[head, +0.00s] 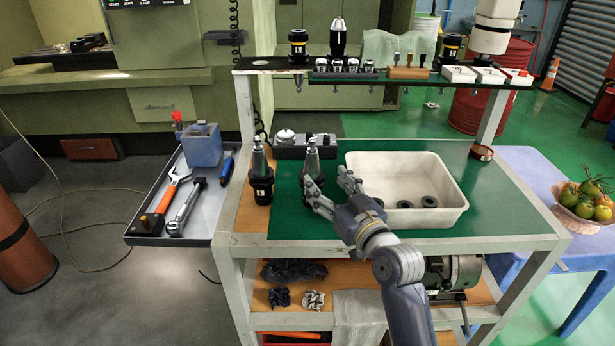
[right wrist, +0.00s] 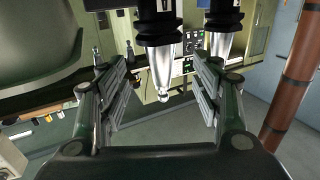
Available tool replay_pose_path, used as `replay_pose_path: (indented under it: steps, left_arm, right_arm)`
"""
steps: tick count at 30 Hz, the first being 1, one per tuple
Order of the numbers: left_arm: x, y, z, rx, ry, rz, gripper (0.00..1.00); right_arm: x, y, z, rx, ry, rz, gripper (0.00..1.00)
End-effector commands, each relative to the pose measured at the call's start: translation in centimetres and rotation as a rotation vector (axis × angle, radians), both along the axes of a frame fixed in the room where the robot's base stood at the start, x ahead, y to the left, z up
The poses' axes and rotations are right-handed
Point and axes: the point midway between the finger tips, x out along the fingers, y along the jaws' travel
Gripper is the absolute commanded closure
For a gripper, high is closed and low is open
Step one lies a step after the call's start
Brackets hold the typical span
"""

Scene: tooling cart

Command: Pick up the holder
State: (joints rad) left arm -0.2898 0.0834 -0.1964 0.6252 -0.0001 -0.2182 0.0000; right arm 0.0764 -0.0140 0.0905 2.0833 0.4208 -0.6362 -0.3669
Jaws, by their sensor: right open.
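Two tool holders with black bases and silver tapers stand upright at the left of the cart's green top. One holder (head: 261,178) is at the left edge. The other holder (head: 312,160) stands just right of it, close to my right gripper (head: 327,186). My right gripper is open and empty, with its fingers reaching toward this second holder, whose lower part is partly hidden by a finger. In the right wrist view, which appears upside down, one holder (right wrist: 163,55) shows between the open fingers and the other (right wrist: 222,38) is to its right. My left gripper is not in view.
A white bin (head: 440,215) with several dark rings sits right of my gripper. A black control box (head: 290,147) lies behind the holders. A shelf (head: 270,65) with tooling spans above. A tool tray (head: 150,238) is at the left, and a fruit bowl (head: 575,207) at the right.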

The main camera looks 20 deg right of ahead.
Motion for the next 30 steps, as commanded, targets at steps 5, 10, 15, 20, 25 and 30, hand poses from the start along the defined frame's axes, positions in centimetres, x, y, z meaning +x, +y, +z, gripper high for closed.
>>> replay_pose_path:
  steps: [5,10,15,20,25,30]
  left_arm:
    - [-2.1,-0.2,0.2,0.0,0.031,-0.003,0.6]
    - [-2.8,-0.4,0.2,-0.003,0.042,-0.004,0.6]
    - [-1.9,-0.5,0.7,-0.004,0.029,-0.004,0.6]
    - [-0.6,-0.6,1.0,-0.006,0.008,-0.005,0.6]
    - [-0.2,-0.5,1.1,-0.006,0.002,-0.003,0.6]
    - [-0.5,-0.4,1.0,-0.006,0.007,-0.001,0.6]
  right_arm:
    - [2.6,0.4,0.1,0.001,-0.002,0.0,0.41]
    - [3.6,0.6,0.1,0.001,-0.001,0.0,0.41]
    - [5.7,1.0,-0.1,0.001,-0.001,0.0,0.41]
    - [7.7,1.3,-0.2,0.002,-0.001,0.001,0.41]
    - [8.3,1.4,-0.3,0.0,-0.001,0.0,0.41]
    - [8.3,1.4,-0.4,0.0,0.0,0.0,0.41]
